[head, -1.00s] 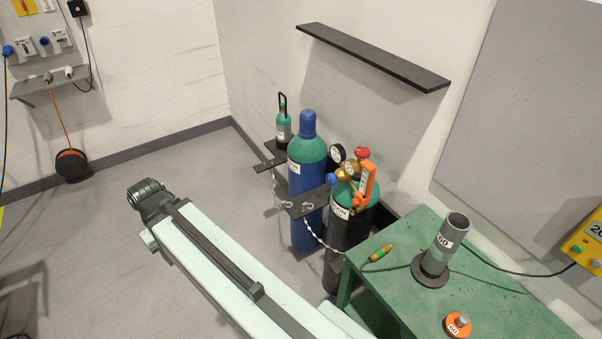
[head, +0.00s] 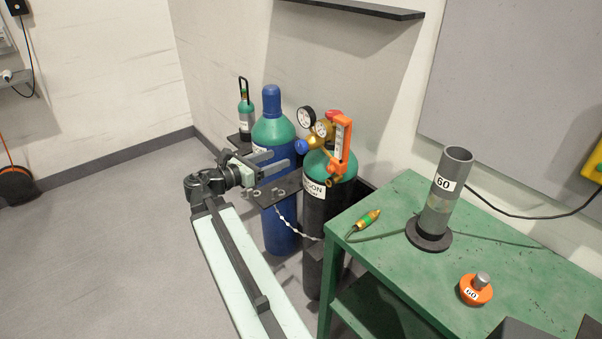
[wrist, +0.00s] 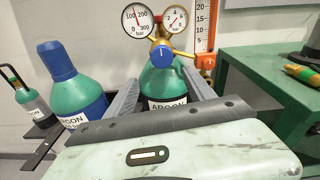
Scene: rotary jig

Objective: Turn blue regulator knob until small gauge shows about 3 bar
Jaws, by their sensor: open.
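The blue regulator knob (wrist: 162,56) faces me between and below two round gauges in the wrist view. It also shows in the head view (head: 301,146). The small gauge (wrist: 176,18), marked to 8 bar, is at the upper right of the knob; its needle is too small to read surely. The large gauge (wrist: 138,20), marked to 300 bar, is at the upper left. My gripper (head: 280,160) is open and empty, its fingers pointing towards the regulator, short of the knob. In the wrist view the knob appears just beyond the gap between the fingertips (wrist: 160,78).
The regulator sits on the black and green argon cylinder (head: 314,215). A blue and green cylinder (head: 281,239) stands to its left, close behind my gripper. An orange-framed flow tube (head: 342,140) is right of the gauges. A green table (head: 390,240) stands at the right.

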